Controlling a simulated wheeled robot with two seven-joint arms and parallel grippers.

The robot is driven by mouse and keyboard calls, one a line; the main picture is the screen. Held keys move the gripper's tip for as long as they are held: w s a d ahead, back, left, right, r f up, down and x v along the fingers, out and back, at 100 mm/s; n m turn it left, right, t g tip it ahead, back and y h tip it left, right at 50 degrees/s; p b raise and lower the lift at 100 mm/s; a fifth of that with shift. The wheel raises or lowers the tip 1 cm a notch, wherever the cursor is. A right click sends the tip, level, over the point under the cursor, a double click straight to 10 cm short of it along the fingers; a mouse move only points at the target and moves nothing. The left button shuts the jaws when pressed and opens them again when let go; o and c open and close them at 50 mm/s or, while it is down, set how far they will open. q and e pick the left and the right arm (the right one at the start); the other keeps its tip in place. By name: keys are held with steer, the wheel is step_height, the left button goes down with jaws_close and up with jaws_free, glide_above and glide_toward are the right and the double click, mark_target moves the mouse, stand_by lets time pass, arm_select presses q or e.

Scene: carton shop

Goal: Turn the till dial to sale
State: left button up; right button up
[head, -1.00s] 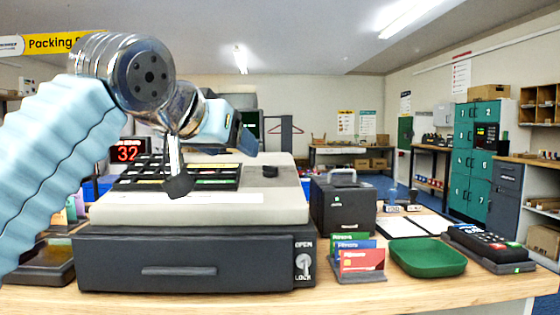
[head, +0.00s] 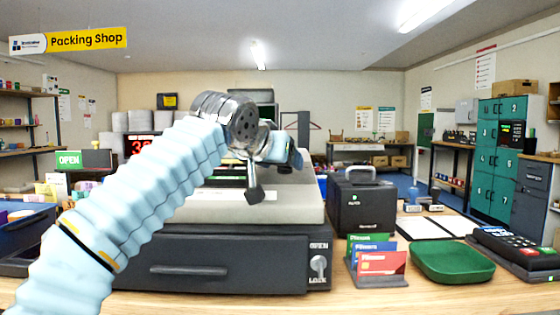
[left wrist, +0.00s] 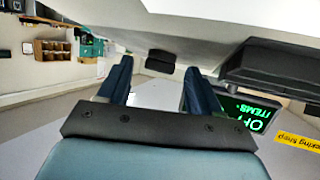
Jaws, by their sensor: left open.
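The till (head: 300,208) has a pale top and a dark drawer front (head: 180,272) facing me in the head view. My left gripper (head: 288,155) is above the right part of its top, mostly hidden behind my wrist. In the left wrist view, which is upside down, the two open fingers (left wrist: 160,75) point towards a small black knob (left wrist: 160,62) on the pale till body. It appears between the fingertips, apart from both; I take it for the dial. Its setting and any sale mark are not readable. My right gripper is not in view.
A key switch (head: 319,265) marked OPEN and LOCK is on the drawer front. Right of the till stand a black box (head: 358,208), a card holder (head: 378,262), a green tray (head: 452,262) and a card terminal (head: 510,250). A lit green display (left wrist: 255,112) shows in the wrist view.

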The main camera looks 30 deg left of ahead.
arm_select(q)
steer(key=shift+w, duration=0.1)
steer(key=shift+c, duration=0.4)
steer(key=c, duration=0.9)
steer(key=shift+c, duration=0.2)
steer(key=shift+a, duration=0.1)
steer(key=m+h+p, duration=0.1)
steer(key=m+h, duration=0.1)
steer(key=m+h+p, duration=0.1)
steer(key=m+h, duration=0.1)
steer(key=shift+a+r, duration=0.15)
steer(key=shift+a, duration=0.25)
steer(key=shift+w+a+m+g+h, duration=0.15)
steer(key=shift+m+g+h, duration=0.25)
steer(key=shift+m+h, duration=0.5)
steer(key=shift+a+m+g+h, duration=0.15)
steer(key=shift+m+g+h, duration=0.55)
steer(key=shift+m, duration=0.6)
